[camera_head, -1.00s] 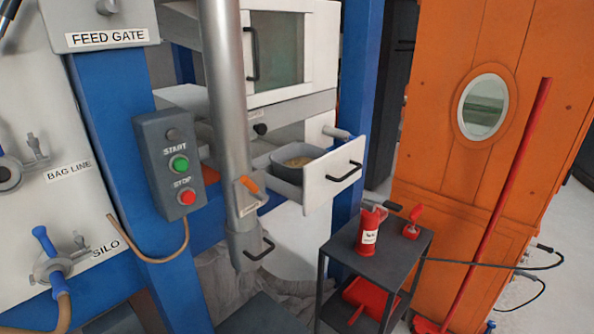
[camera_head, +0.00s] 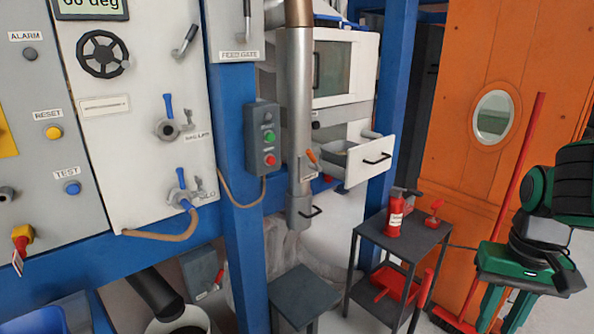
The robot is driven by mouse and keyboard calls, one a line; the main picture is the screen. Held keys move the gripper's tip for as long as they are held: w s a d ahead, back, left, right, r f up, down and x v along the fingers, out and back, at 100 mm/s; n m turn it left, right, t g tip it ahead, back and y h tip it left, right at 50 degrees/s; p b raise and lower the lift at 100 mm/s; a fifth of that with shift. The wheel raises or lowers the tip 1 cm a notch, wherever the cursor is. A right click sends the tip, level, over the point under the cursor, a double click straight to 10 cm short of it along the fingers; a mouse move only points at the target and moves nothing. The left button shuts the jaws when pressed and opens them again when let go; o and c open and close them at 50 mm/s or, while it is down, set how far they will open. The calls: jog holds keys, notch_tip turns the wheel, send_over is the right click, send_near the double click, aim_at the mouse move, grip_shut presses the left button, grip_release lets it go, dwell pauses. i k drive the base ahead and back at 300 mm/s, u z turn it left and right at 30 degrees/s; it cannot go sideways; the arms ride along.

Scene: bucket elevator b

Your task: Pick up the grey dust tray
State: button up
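A white drawer (camera_head: 368,163) with a black handle stands pulled out below the white windowed cabinet. A grey tray (camera_head: 337,157) sits inside it; only a small part of its rim and wall shows above the drawer's side, and its contents are mostly hidden. I take this for the grey dust tray. My gripper (camera_head: 500,312), green and black, is at the lower right, pointing down in front of the orange cabinet. Its two fingers look apart with nothing between them. It is well to the right of the drawer and nearer to me.
A dark cart (camera_head: 408,244) below the drawer carries a red canister (camera_head: 394,218) and a red scoop (camera_head: 434,212) on top, and a red dustpan (camera_head: 388,283) below. A vertical grey pipe (camera_head: 297,115) and a blue post (camera_head: 238,180) stand left of the drawer. A grey stool (camera_head: 304,294) stands in front.

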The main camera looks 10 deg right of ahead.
aim_at(342, 155)
jog(key=u, duration=0.55)
jog(key=k, duration=0.7)
jog(key=u, duration=0.45)
jog(key=i, duration=1.65)
jog(key=z, duration=1.35)
jog(key=i, duration=0.8)
jog(key=z, duration=0.45)
